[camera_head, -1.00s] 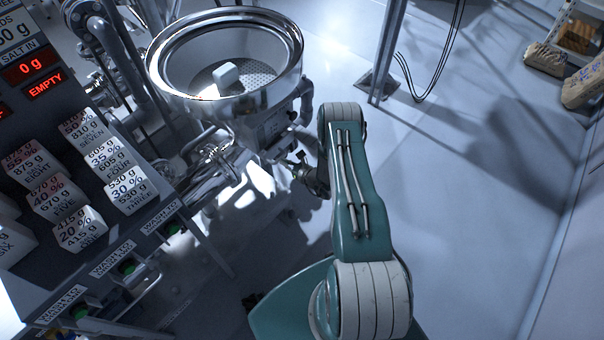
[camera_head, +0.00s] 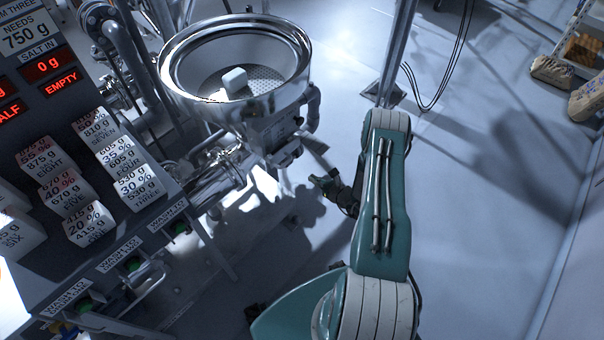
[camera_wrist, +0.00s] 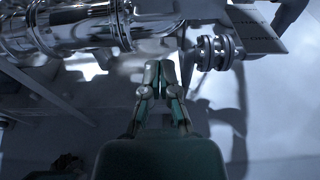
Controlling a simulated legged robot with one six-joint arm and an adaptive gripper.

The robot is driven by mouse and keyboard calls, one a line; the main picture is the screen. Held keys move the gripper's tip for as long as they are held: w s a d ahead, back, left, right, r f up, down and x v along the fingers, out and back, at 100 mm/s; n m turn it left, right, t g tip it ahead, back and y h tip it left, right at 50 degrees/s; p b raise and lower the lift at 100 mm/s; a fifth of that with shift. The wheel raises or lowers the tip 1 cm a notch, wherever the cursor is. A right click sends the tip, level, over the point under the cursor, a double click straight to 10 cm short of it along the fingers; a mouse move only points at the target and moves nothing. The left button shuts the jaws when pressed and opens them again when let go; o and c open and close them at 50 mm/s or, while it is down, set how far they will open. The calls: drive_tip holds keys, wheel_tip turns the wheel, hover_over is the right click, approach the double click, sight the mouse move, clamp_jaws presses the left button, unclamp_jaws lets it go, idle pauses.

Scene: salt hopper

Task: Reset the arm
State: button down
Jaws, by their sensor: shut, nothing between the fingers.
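My teal and white arm reaches up the middle of the head view. My gripper (camera_head: 318,181) points left from below the elbow, in the open space to the lower right of the hopper. In the wrist view my gripper (camera_wrist: 160,66) has its fingertips together with nothing between them. Metal pipework (camera_wrist: 70,28) lies beyond the fingers in that view; I cannot tell how far away it is.
The steel hopper (camera_head: 176,75) holds one white block (camera_head: 235,79) on its perforated floor. A dark panel with several labelled white blocks (camera_head: 130,180) stands at left. A metal post (camera_head: 398,50) rises behind my arm. The floor at right (camera_head: 480,200) is mostly clear.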

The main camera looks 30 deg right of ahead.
drive_tip(key=s+a+r+n+g+y, duration=0.1)
drive_tip(key=a+r+n+g+y, duration=0.4)
drive_tip(key=r, duration=1)
drive_tip(key=s+a+r+n+g+y, duration=0.1)
drive_tip(key=a+r+n+g, duration=0.4)
drive_tip(key=a+r+n, duration=0.8)
drive_tip(key=s+a+r+n+g+h, duration=0.2)
drive_tip(key=s+r+n+g+h, duration=0.4)
drive_tip(key=s+r, duration=0.65)
drive_tip(key=s+d+r+n+t+h, duration=0.2)
drive_tip(key=s+r+n+t+h, duration=0.3)
drive_tip(key=s+r+n, duration=0.3)
drive_tip(key=shift+s+d+r+t+h, duration=0.25)
drive_tip(key=shift+s+r+t+h, duration=0.05)
drive_tip(key=shift+s+r+t, duration=0.55)
